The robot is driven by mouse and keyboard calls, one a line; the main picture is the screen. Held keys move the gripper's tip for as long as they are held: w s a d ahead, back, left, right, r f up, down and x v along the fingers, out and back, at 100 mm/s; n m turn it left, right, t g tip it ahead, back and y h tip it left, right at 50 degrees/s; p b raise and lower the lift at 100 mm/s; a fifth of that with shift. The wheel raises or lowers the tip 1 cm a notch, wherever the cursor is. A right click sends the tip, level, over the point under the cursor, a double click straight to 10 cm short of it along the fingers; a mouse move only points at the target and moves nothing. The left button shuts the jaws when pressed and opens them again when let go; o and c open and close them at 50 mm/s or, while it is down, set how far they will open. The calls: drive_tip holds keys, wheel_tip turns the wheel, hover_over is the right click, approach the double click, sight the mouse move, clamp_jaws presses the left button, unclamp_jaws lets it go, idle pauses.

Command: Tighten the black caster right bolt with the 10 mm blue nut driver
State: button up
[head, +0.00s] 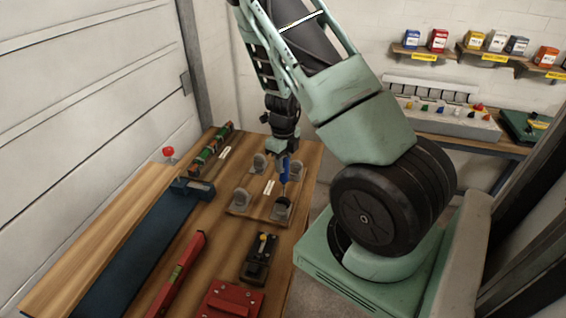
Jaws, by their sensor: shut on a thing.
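My gripper (283,156) points down over the wooden bench and is shut on the blue nut driver (285,171). The driver stands about upright, with its thin shaft running down toward the black caster (283,206) at the near right of a wooden board (260,212). The tip is at or just above the caster; I cannot tell whether it touches. The right bolt is too small to make out. Grey casters stand at the board's other corners: near left (241,195), far left (260,162) and far right (299,169).
A blue vise (192,189) and a green-and-red tool (210,147) are to the left.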

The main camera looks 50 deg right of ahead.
drive_tip(key=m, duration=0.8)
drive_tip(key=shift+d, duration=0.1)
wheel_tip(320, 180, up, 7)
drive_tip(key=p, duration=0.7)
